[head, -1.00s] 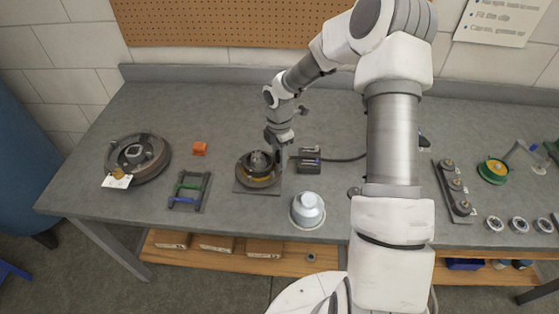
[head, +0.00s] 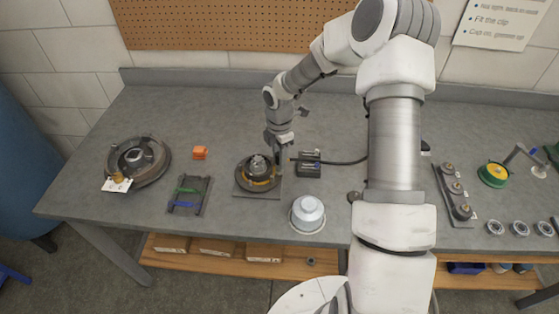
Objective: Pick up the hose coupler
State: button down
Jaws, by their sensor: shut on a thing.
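The hose coupler is the small end piece (head: 292,159) of a dark hose (head: 340,161) that runs in from the right, behind my arm. My gripper (head: 279,155) points down beside the round hub on the square plate. It is shut on the coupler at the hose's left end. The fingers and most of the coupler are small and partly hidden, so the exact grip is hard to see.
The hub on its plate (head: 243,188) stands just left of my gripper. A dark block (head: 309,170) is close on the right.

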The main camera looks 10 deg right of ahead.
notch_tip(320, 180, up, 3)
jog(key=shift+w+f, duration=0.1)
jog(key=s+d+r+p, duration=0.2)
jog(key=d+r+p, duration=0.1)
jog(key=d+r, duration=0.7)
jog(key=shift+d+r, duration=0.25)
jog(key=shift+d, duration=0.55)
